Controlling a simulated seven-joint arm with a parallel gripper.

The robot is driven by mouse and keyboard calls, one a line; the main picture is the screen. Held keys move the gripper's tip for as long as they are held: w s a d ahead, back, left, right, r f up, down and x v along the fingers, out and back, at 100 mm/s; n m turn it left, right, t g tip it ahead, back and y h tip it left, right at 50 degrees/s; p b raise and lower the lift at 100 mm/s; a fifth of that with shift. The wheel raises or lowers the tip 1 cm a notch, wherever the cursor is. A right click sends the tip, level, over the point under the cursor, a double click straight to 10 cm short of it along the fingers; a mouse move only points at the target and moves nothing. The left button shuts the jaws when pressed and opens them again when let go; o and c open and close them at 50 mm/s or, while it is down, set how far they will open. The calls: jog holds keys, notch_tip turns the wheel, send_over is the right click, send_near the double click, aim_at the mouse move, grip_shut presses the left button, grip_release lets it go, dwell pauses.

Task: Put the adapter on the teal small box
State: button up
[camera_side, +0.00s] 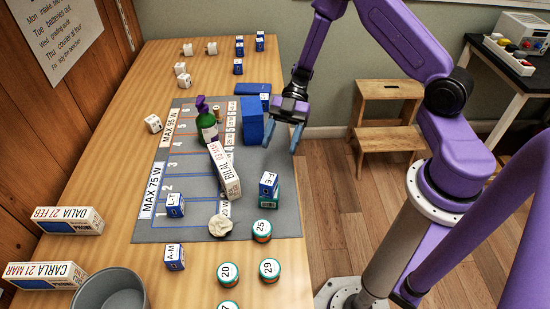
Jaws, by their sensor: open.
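My gripper (283,136) hangs open and empty above the right edge of the table, its blue fingertips apart. A small teal box (275,201) sits near the right edge of the grey mat. A blue-and-white block (268,184) with letters on it rests on or against the teal box; I cannot tell which. Several small white pieces that look like plug adapters lie at the back left, one at the far edge (188,49), one beside it (211,48) and one nearer (180,68). Which one is the task's adapter is not clear.
The grey mat (150,232) holds a green bottle (208,126), a blue box (252,122) and a tilted white labelled box (224,170). Several round tins, including one marked 25 (262,231), stand in front. A grey bowl (110,290) and white phone boxes (68,220) are at left.

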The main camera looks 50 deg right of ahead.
jog(key=v, duration=0.4)
jog(key=w+a+r+m+t+h, duration=0.5)
jog(key=w+a+r+t, duration=0.1)
jog(key=a+r+t, duration=0.45)
jog(key=s+d+r+m+g+h, duration=0.1)
jog(key=s+d+m+g+h, duration=0.1)
jog(key=s, duration=1.2)
jog(key=s+d+r+m+g+h, duration=0.1)
jog(key=s+d, duration=0.6)
jog(key=s, duration=0.7)
jog(key=m+g+h, duration=0.1)
jog(key=g+h, duration=0.1)
jog(key=h, duration=0.1)
jog(key=shift+s+d+m+g, duration=0.15)
jog(key=shift+s+m+g, duration=0.1)
jog(key=shift+m+g, duration=0.15)
